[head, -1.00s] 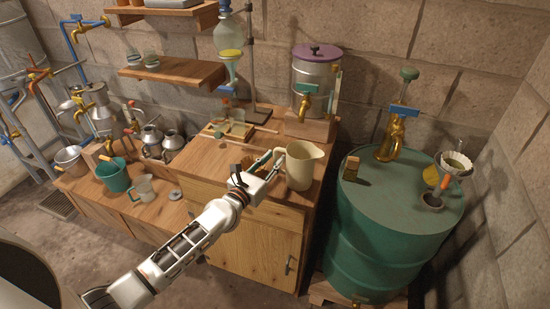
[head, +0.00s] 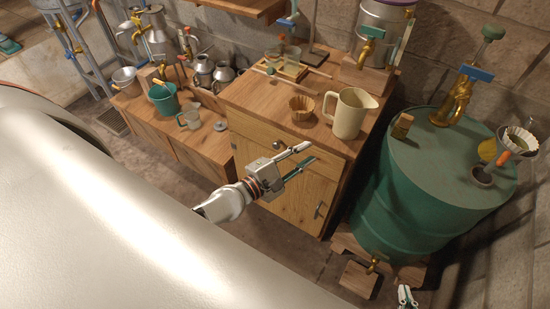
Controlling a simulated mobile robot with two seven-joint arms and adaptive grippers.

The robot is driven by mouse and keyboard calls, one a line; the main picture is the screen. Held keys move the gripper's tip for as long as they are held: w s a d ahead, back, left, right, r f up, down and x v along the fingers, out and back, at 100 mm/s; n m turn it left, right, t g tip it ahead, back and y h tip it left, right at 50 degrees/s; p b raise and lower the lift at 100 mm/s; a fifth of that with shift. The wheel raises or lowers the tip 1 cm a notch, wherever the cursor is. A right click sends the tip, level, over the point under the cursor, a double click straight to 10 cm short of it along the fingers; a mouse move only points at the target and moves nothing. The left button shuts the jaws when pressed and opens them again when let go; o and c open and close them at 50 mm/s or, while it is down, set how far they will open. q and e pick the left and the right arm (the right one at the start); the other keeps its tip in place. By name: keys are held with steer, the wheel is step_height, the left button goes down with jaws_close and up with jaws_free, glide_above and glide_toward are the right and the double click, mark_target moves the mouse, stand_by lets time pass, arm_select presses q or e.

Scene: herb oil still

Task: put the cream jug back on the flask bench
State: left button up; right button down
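The cream jug (head: 352,115) stands upright on the wooden top of the flask bench (head: 254,98), near its right front corner, with its handle to the left. My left gripper (head: 308,154) is in front of the bench's drawer front in the picture, below and left of the jug. Its two fingers are apart with nothing between them, and it is clear of the jug. My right gripper (head: 405,296) shows only in part at the bottom edge, right of centre; its finger opening is too small to judge.
A fluted brown cup (head: 302,108) stands left of the jug. A metal urn (head: 384,26) with a brass tap stands behind it. A green drum (head: 411,207) is to the right. A lower bench at left holds a green bucket (head: 164,101) and a glass jug (head: 189,119).

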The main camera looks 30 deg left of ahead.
arm_select(q)
steer(key=s+f+m+g+y, duration=0.1)
steer(key=s+f+m+g, duration=0.1)
steer(key=s+f+m, duration=0.5)
steer(key=s+f+m+g+y, duration=0.2)
steer(key=s+f+m, duration=0.5)
steer(key=m, duration=1.1)
steer(key=s+g, duration=0.1)
steer(key=s, duration=0.2)
steer(key=shift+a+f, duration=0.3)
steer(key=shift+f, duration=0.1)
